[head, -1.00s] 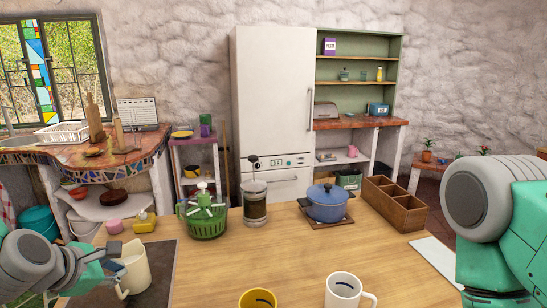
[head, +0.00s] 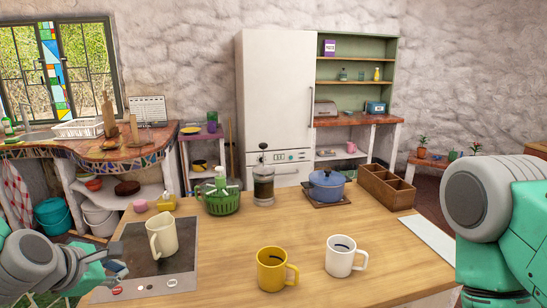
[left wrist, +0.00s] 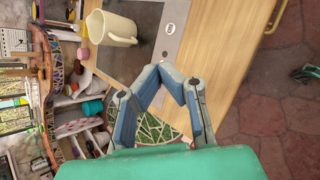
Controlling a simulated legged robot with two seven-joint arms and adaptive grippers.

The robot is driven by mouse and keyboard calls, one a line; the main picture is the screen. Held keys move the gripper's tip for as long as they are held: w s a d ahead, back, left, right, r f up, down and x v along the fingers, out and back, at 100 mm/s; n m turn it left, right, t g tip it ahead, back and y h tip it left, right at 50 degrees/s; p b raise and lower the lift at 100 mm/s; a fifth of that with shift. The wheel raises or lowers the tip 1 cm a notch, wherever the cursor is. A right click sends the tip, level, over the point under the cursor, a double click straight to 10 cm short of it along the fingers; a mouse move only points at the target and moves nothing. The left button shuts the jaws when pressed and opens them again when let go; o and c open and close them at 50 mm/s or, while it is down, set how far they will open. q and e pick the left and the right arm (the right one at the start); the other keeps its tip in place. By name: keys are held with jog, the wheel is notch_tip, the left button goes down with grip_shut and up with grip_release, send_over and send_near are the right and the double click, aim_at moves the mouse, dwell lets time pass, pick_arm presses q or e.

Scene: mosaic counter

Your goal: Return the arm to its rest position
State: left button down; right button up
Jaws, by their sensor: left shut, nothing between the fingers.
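My left gripper (head: 118,270) is at the lower left of the head view, in front of the cooktop's left edge. In the left wrist view its two fingers (left wrist: 170,76) meet at the tips with nothing between them, beside the wooden counter's edge. A cream jug (head: 162,236) stands upright on the dark cooktop (head: 187,250), apart from the gripper; it also shows in the left wrist view (left wrist: 112,28). My right arm fills the right edge of the head view; its gripper is out of view.
Open floor (left wrist: 290,125) lies beside the counter.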

pick_arm(q)
jog(key=s+f+m+b, duration=0.1)
jog(key=f, duration=0.2)
jog(key=s+f+m+g+b, duration=0.1)
jog(key=f+m, duration=0.1)
jog(key=f, duration=0.1)
jog(key=s+d+f+m+g, duration=0.1)
jog(key=f, duration=0.3)
jog(key=shift+s+d+f+m+y+b, duration=0.1)
jog(key=shift+s+m+y+b, duration=0.2)
jog(key=shift+m+b, duration=0.1)
jog(key=s+d+f+m+g+y+b, duration=0.1)
jog(key=s+f+m+g+b, duration=0.5)
jog(key=s+f+m, duration=1.4)
jog(key=s+d+f+b, duration=0.1)
jog(key=s+f+b, duration=0.3)
jog(key=s+f, duration=0.2)
notch_tip(320, 180, down, 3)
jog(key=shift+d+r+m+b, duration=0.2)
jog(key=shift+m+b, duration=0.1)
jog(key=shift+b, duration=0.05)
jog(key=shift+w+a, duration=0.1)
